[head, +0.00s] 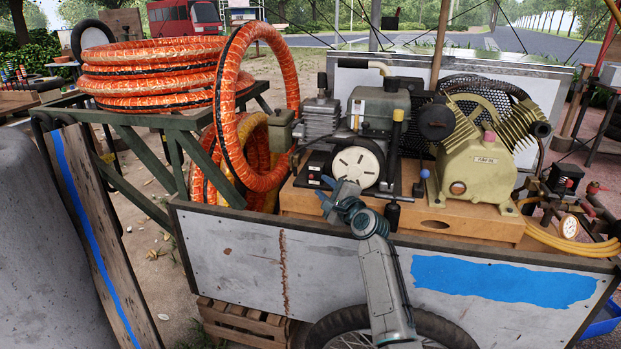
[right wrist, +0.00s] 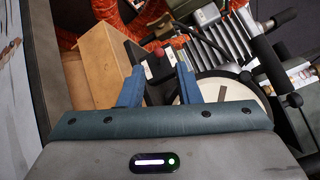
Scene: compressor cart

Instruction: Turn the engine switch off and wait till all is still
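The engine (head: 375,120) sits on the wooden deck of the cart, with a round white recoil cover (head: 356,167) at its front. A small black switch box (head: 313,168) with pale labels stands left of the cover. In the right wrist view a red knob (right wrist: 158,52) shows on the switch box (right wrist: 150,72). My right gripper (head: 330,190) is in front of the box, left of the cover's lower edge. In the right wrist view its two blue fingers (right wrist: 160,72) are apart with nothing between them, the box just beyond. I cannot tell whether they touch it. My left gripper is out of view.
A tan compressor pump (head: 478,172) stands right of the engine. Orange hoses (head: 150,75) hang and lie at the left. A gauge (head: 569,226) and yellow hose are at the right.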

